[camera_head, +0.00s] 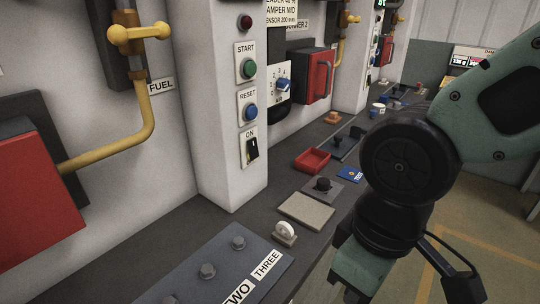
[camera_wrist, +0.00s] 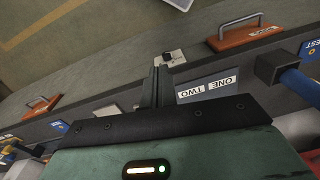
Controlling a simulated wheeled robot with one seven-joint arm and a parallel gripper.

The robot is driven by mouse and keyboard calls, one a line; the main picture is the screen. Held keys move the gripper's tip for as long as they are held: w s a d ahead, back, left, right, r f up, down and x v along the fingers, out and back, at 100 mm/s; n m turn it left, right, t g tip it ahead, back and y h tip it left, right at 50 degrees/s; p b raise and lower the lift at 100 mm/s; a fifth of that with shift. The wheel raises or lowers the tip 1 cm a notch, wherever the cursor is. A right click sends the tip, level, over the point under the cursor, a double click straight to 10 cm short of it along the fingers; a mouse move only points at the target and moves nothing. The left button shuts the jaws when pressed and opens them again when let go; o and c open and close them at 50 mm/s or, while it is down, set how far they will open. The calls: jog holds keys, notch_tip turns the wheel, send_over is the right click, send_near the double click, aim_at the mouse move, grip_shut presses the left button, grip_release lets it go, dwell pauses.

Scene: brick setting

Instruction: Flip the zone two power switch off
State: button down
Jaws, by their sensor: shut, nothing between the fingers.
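A black rocker-like switch (camera_head: 252,150) under an ON label sits on the white pillar in the head view, below the green START button (camera_head: 248,68) and the blue RESET button (camera_head: 250,111). No zone number is readable beside it. My gripper (camera_wrist: 159,70) is shut and empty in the wrist view, its dark fingers together over the grey bench top. A label plate reading ONE and TWO (camera_wrist: 207,88), upside down, is right of the fingers. A small pale fitting (camera_wrist: 172,57) lies just beyond the fingertips. In the head view my gripper's fingertips are not visible.
A dark panel with bolts and TWO and THREE labels (camera_head: 222,268) lies on the near bench. A red tray (camera_head: 312,160), a beige pad (camera_head: 306,211) and a black knob (camera_head: 323,185) stand along it. Yellow pipes and red boxes line the wall. Open floor is at right.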

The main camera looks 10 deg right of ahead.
jog(key=shift+w+d, duration=0.2)
jog(key=shift+w, duration=0.05)
jog(key=w+a+f+m+t+y+p, duration=0.1)
jog(key=w+f+m+t+y, duration=0.2)
jog(key=w, duration=0.6)
jog(key=w+a+f+m+t+y+p, duration=0.15)
jog(key=w+m, duration=0.25)
jog(key=w, duration=0.5)
jog(key=w+d+r+m+t+y+p, duration=0.2)
jog(key=w+m+t+y, duration=0.4)
jog(key=m, duration=0.3)
notch_tip(320, 180, up, 2)
jog(key=shift+w+d+r+m+t, duration=0.1)
jog(key=shift+w+d+m+t, duration=0.2)
jog(key=shift+w+d+t, duration=0.2)
jog(key=shift+a, duration=0.1)
